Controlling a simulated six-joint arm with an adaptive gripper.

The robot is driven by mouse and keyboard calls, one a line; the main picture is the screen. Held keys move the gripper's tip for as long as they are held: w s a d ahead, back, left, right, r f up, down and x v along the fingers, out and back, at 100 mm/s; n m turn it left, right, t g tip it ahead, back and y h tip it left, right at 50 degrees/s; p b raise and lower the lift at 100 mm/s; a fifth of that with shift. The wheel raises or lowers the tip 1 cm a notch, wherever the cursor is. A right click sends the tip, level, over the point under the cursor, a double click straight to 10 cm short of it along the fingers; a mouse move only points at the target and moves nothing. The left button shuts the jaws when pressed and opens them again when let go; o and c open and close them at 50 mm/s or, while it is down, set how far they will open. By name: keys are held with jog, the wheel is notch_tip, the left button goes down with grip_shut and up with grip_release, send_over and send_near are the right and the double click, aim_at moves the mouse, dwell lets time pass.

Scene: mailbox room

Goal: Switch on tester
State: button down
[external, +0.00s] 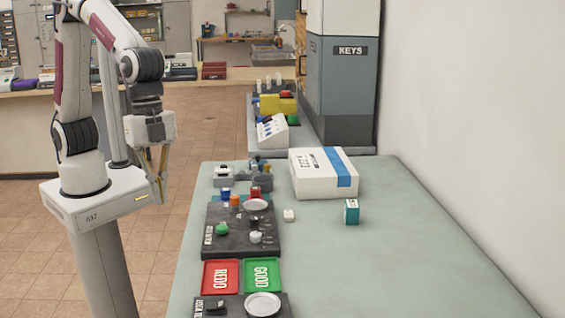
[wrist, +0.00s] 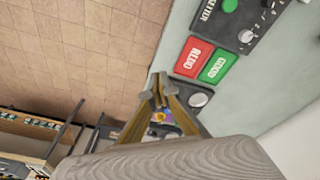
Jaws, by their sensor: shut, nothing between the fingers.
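No label that clearly reads "tester" shows. A dark panel (external: 218,255) on the table carries a green knob (external: 222,229), small dark and pale parts, and a white round dish (external: 256,205); its label is too small to read surely. It shows in part at the top of the wrist view (wrist: 228,20), with the green knob (wrist: 229,5). My gripper (external: 162,200) hangs left of the table, pointing down, apart from everything. Its brass-coloured fingers meet at the tips in the wrist view (wrist: 158,76), shut and empty.
Red REDO (external: 221,263) and green GOOD (external: 262,262) trays lie before the panel. A second dark panel (external: 285,314) is nearer. The table's right side (external: 400,270) is clear.

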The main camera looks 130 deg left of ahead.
jog(key=w+d+f+m+t, duration=0.1)
jog(key=w+m, duration=0.5)
jog(key=w, duration=0.9)
jog(key=shift+w+d+f+t+h, duration=0.15)
jog(key=shift+w+f+t+h, duration=0.05)
jog(key=shift+t+h, duration=0.1)
send_over(221, 304)
jog(key=s, duration=0.1)
jog(key=f, duration=1.1)
jog(key=shift+s+f, duration=0.2)
jog(key=shift+w+a+f, duration=0.1)
jog(key=shift+w+f, duration=0.05)
jog(key=shift+f, duration=0.35)
jog(key=shift+w+a+f, duration=0.1)
jog(key=shift+f, duration=0.4)
